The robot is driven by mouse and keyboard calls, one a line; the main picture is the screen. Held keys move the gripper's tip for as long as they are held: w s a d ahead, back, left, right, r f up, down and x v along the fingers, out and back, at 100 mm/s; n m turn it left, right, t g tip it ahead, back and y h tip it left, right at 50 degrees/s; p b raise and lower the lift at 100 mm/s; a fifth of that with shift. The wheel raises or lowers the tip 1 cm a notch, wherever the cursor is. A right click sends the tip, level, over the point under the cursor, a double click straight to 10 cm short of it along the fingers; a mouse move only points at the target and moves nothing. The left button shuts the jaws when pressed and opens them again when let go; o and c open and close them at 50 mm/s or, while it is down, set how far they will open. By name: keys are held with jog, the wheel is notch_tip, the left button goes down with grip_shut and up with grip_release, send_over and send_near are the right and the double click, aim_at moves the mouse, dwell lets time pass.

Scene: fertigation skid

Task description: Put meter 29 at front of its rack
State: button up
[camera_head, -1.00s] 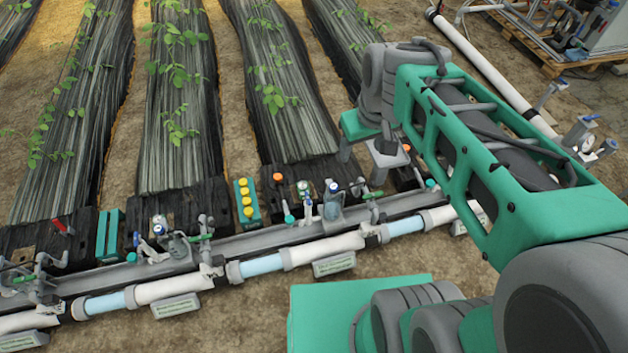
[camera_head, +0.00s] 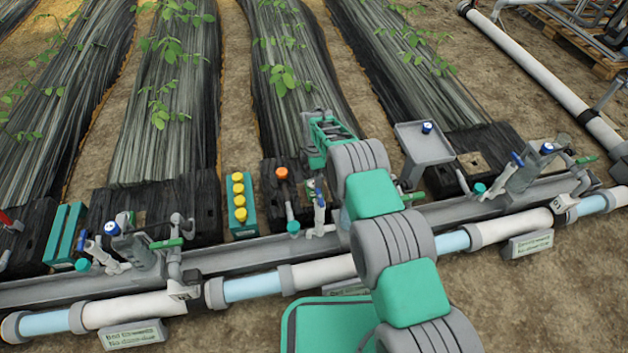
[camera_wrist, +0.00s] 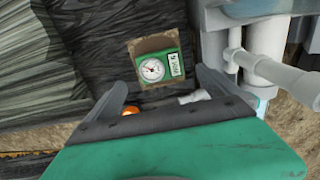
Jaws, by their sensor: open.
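In the wrist view, a green meter (camera_wrist: 155,70) with a round white dial lies on a square tan patch of the black sheeting. Its side label is too small and blurred to read surely, so I cannot confirm 29. My gripper (camera_wrist: 162,78) is open, with its two fingers on either side of the meter in the picture; I see no contact.
An orange-topped piece (camera_wrist: 130,111) is close to the left finger. White pipes (camera_wrist: 262,65) stand at the right. In the head view, another teal block (camera_head: 66,238) is at the left, and a grey stand (camera_head: 424,143) is right of my arm. A long pipeline crosses the front.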

notch_tip(320, 180, down, 8)
jog(key=b, duration=0.3)
jog(key=shift+c, duration=0.2)
jog(key=c, duration=1.3)
jog(key=shift+r+p, duration=2.8)
jog(key=shift+r, duration=2.75)
jog(key=shift+c, duration=0.5)
